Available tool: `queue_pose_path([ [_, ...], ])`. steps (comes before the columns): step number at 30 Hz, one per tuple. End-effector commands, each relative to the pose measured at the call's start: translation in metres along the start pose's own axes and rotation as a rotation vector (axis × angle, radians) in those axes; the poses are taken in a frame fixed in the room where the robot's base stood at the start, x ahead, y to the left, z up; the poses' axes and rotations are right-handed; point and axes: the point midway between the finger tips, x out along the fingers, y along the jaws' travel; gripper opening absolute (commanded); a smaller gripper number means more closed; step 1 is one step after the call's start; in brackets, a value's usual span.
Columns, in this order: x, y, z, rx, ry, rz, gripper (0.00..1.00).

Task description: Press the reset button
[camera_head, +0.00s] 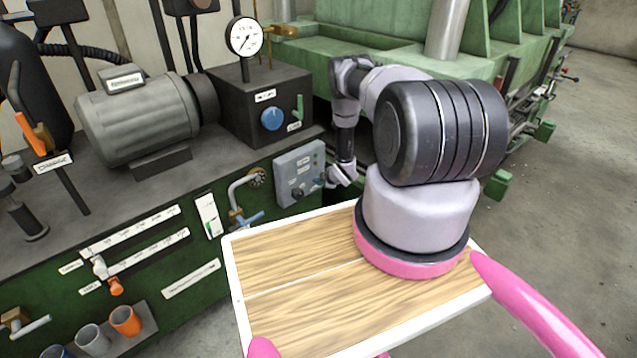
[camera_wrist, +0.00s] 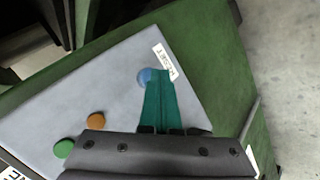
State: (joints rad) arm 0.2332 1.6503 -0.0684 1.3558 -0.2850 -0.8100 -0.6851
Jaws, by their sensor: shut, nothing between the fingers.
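A grey control box (camera_head: 297,170) is on the front of the green machine, to the left of my gripper. In the wrist view, a round blue button (camera_wrist: 143,76) sits on its face beside a small white label (camera_wrist: 164,57) that seems to read RESET, upside down. My gripper (camera_head: 319,182) is in front of the box's right part. Its teal fingers are closed together, and their tips (camera_wrist: 162,73) overlap the blue button's right edge in the wrist view. I cannot tell whether they touch it. An orange button (camera_wrist: 96,121) and a green button (camera_wrist: 63,149) lie lower left.
A blue-handled tap (camera_head: 247,219) sticks out left of and below the box. A pressure gauge (camera_head: 244,37) and blue knob (camera_head: 272,119) stand above. Orange and grey cups (camera_head: 125,320) are at lower left. Open floor (camera_head: 590,200) lies to the right.

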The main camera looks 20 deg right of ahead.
Motion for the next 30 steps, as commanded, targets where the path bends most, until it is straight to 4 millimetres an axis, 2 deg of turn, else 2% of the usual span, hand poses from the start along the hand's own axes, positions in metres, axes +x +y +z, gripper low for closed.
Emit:
queue_pose_path([
  [30,-0.014,-0.01,0.01,0.0,0.0,0.0,0.0],
])
